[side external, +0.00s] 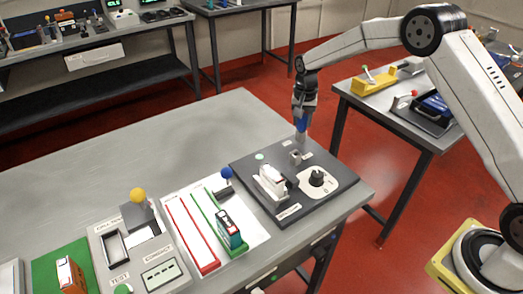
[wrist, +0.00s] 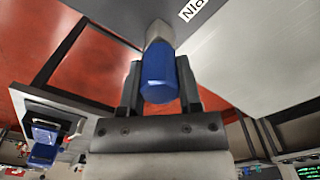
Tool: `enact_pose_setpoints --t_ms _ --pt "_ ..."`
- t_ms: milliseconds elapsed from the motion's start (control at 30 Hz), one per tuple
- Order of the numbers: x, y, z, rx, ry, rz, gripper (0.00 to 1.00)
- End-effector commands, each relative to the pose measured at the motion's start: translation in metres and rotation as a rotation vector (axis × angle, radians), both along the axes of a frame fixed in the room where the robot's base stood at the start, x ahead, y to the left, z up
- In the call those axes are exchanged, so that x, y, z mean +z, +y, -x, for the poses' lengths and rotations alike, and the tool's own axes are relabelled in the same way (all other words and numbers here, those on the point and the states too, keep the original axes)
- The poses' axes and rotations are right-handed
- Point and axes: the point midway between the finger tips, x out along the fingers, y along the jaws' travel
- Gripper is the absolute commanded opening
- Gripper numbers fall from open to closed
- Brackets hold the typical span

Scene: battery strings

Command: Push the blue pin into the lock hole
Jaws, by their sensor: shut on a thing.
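The blue pin (side external: 301,126) is upright, with a blue grip and a grey metal shaft below it. My gripper (side external: 303,112) is shut on its blue part. In the wrist view, the blue grip (wrist: 158,78) sits between the two dark fingers, with the metal shaft beyond it. The shaft points down at the back edge of the dark panel (side external: 325,202), close to a small grey block (side external: 296,157). The lock hole itself does not show clearly, and I cannot tell whether the shaft tip touches or enters it.
On the panel stand a white lever piece (side external: 270,183) and a round black knob (side external: 317,178). To the left are a white board with red and green tracks (side external: 188,232), a blue ball knob (side external: 226,172) and a yellow ball knob (side external: 138,195). The back of the table is clear.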

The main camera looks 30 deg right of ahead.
Motion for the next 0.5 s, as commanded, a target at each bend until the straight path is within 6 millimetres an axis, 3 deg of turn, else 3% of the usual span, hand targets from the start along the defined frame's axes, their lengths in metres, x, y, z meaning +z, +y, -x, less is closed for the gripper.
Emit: enact_pose_setpoints --t_ms 500 --pt "0.0096 -0.0001 -0.0003 0.000 -0.001 0.000 0.00"
